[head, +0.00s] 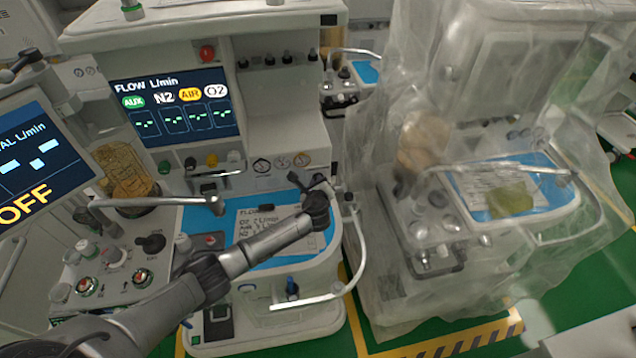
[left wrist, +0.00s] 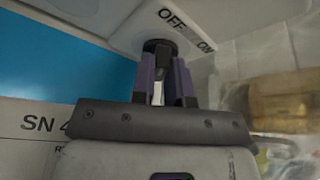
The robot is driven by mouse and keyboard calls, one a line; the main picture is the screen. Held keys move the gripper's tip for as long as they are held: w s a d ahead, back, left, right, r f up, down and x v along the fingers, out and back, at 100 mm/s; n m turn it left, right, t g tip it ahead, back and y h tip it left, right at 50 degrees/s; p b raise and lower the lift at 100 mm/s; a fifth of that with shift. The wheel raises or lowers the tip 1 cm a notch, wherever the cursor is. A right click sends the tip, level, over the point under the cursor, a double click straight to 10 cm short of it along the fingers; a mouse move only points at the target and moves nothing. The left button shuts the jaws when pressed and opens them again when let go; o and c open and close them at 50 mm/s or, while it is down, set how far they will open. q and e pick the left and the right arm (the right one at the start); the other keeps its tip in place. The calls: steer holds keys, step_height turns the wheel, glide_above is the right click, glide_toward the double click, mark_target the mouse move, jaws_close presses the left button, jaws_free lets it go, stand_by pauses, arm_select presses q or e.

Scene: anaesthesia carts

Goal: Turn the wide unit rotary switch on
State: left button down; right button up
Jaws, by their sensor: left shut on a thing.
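The wide unit (head: 285,110) stands in the middle of the head view, with a lit FLOW L/min screen (head: 175,106). My left gripper (head: 318,186) reaches to the right side of this unit, above its blue work surface. In the left wrist view, the two purple-grey fingers of my left gripper (left wrist: 162,82) are shut on the dark round rotary switch (left wrist: 159,46). My right gripper is in neither view.
Another unit at the left has a screen (head: 35,165) reading OFF. A unit under a clear plastic cover (head: 390,270) stands close on the right. A white rail (head: 305,301) curves along the wide unit's front. A printed sheet (head: 265,228) lies on the blue surface.

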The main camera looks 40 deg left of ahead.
arm_select(q)
steer(key=m+p, duration=0.1)
steer(key=p, duration=0.1)
steer(key=m+g+p, duration=0.1)
steer(key=p, duration=0.1)
steer(key=shift+w+d+r+m+g+y+p, duration=0.1)
steer(key=shift+d+r+m+g+y+p, duration=0.05)
steer(key=shift+r+m+g+y+p, duration=0.2)
steer(key=shift+w+d+f+m+g+y+p, duration=0.15)
steer(key=shift+m+g+y+p, duration=0.25)
steer(key=shift+m+p, duration=0.45)
steer(key=shift+w+f+m+g+y, duration=0.1)
steer(key=shift+m+g+y, duration=0.4)
steer(key=shift+m, duration=0.4)
steer(key=shift+w+d+f+m+g+y+b, duration=0.1)
steer(key=shift+m+g+y+b, duration=0.3)
steer(key=shift+m, duration=0.35)
steer(key=shift+f+m+g+y+b, duration=0.1)
steer(key=shift+m+g+y+b, duration=0.3)
steer(key=shift+m, duration=0.35)
steer(key=c, duration=1.1)
jaws_free()
steer(key=shift+r, duration=0.1)
